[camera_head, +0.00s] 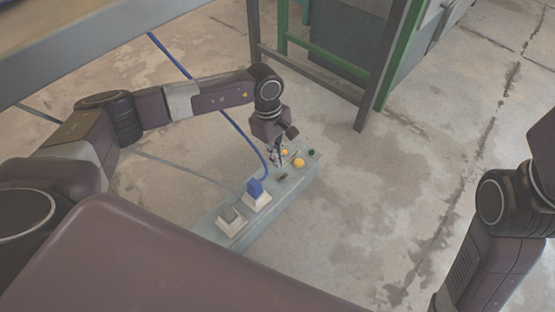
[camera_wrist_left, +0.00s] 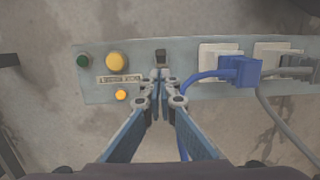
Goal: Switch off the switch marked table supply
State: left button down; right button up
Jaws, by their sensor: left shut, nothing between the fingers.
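A grey control panel box (camera_head: 310,170) stands below my left arm; it also shows in the left wrist view (camera_wrist_left: 95,95). A small black switch (camera_wrist_left: 161,57) sits on the panel between a yellow button and the white sockets. My left gripper (camera_head: 279,161) points down at the panel, shut and empty. In the left wrist view its fingertips (camera_wrist_left: 160,74) appear just below the black switch; I cannot tell whether they touch it. A label plate (camera_wrist_left: 119,79) is too small to read. The right gripper is out of view.
A yellow button (camera_wrist_left: 116,61), a green button (camera_wrist_left: 83,61) and a lit orange lamp (camera_wrist_left: 121,95) are on the panel. A blue plug (camera_wrist_left: 240,70) with its cable and a grey plug (camera_wrist_left: 297,66) sit in the sockets. A green and dark metal frame (camera_head: 375,75) stands behind.

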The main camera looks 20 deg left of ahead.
pick_arm(q)
notch_tip(320, 180, up, 11)
jog(key=a, duration=0.1)
jog(key=shift+w+a, duration=0.3)
jog(key=shift+a, duration=0.05)
dwell(0.3)
